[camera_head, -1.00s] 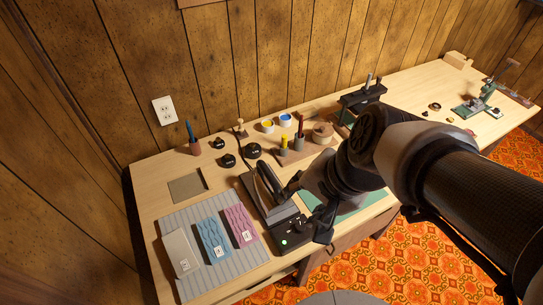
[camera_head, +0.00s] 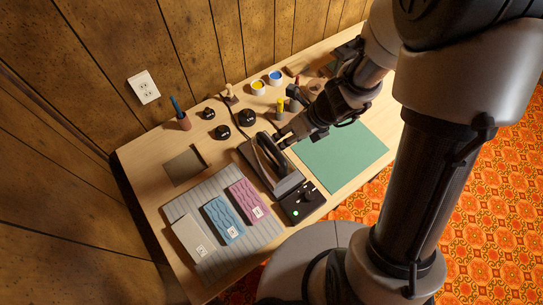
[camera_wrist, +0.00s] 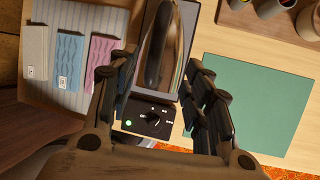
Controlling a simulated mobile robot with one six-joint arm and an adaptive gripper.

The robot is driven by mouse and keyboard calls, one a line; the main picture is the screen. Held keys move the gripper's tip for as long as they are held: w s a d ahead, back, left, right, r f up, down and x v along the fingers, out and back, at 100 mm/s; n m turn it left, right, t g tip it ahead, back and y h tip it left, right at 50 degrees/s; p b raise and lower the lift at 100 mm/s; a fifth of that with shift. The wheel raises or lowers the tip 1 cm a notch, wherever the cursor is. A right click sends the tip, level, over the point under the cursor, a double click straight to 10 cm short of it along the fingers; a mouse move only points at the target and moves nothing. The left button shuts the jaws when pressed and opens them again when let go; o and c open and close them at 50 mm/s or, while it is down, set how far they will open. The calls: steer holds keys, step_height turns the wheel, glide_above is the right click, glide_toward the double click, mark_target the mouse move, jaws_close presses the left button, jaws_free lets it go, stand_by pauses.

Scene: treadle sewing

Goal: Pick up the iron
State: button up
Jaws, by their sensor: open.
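The dark iron (camera_head: 267,155), with a long black handle, sits on a grey rest (camera_head: 287,185) at the table's front half. In the wrist view the iron (camera_wrist: 160,45) points away at the top centre, its handle running lengthwise. My gripper (camera_head: 284,139) is open and empty, close to the iron's right side in the head view. In the wrist view the fingers of my gripper (camera_wrist: 161,72) are spread either side of the iron's near end. I cannot tell whether they touch it. The iron's sole is hard to see.
A black control box (camera_head: 302,203) with a green light adjoins the rest in front. Folded pink (camera_head: 248,199) and blue (camera_head: 223,219) cloths lie left on a striped mat (camera_head: 187,204). A green mat (camera_head: 345,157) lies right. Black round weights (camera_head: 247,117) stand behind.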

mark_target(274, 147)
steer(key=b+x, duration=0.2)
steer(key=x, duration=0.2)
steer(key=b+x, duration=0.2)
steer(key=x, duration=0.2)
steer(key=b+x, duration=0.2)
steer(key=x, duration=0.2)
steer(key=shift+s+a+r+b, duration=0.1)
steer(key=shift+a+b, duration=0.2)
steer(key=shift+r, duration=0.1)
steer(key=shift+f, duration=0.25)
jaws_close()
stand_by(0.5)
